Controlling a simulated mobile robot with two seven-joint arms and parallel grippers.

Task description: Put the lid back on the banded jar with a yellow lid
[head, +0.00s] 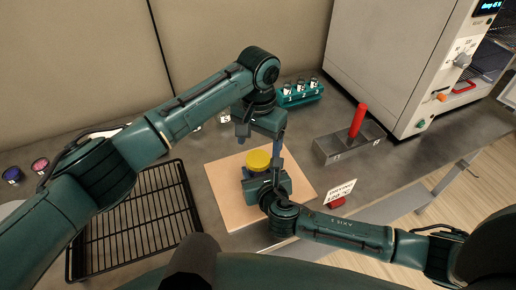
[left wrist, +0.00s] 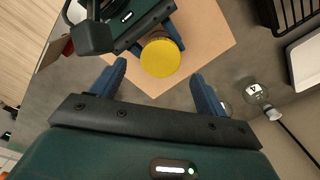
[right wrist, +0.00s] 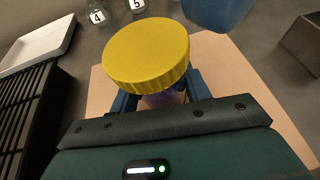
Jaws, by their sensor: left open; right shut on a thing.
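The yellow lid (head: 258,160) sits at the top of the jar, over the tan board. In the right wrist view the ribbed lid (right wrist: 147,55) covers most of the jar (right wrist: 163,98), whose purplish side shows just below it. I cannot tell whether the lid is fully seated. My right gripper (right wrist: 162,94) is shut on the jar below the lid. My left gripper (head: 262,146) is open above the lid, its fingers apart. In the left wrist view the lid (left wrist: 160,58) shows between the fingertips, with no visible contact.
The tan board (head: 225,180) lies under both grippers. A black wire rack (head: 175,215) is at left. A teal vial rack (head: 302,97), a grey block (head: 335,148) with a red handle (head: 358,120) and an oven (head: 385,60) stand behind and right. A sign (head: 340,190) stands near the front edge.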

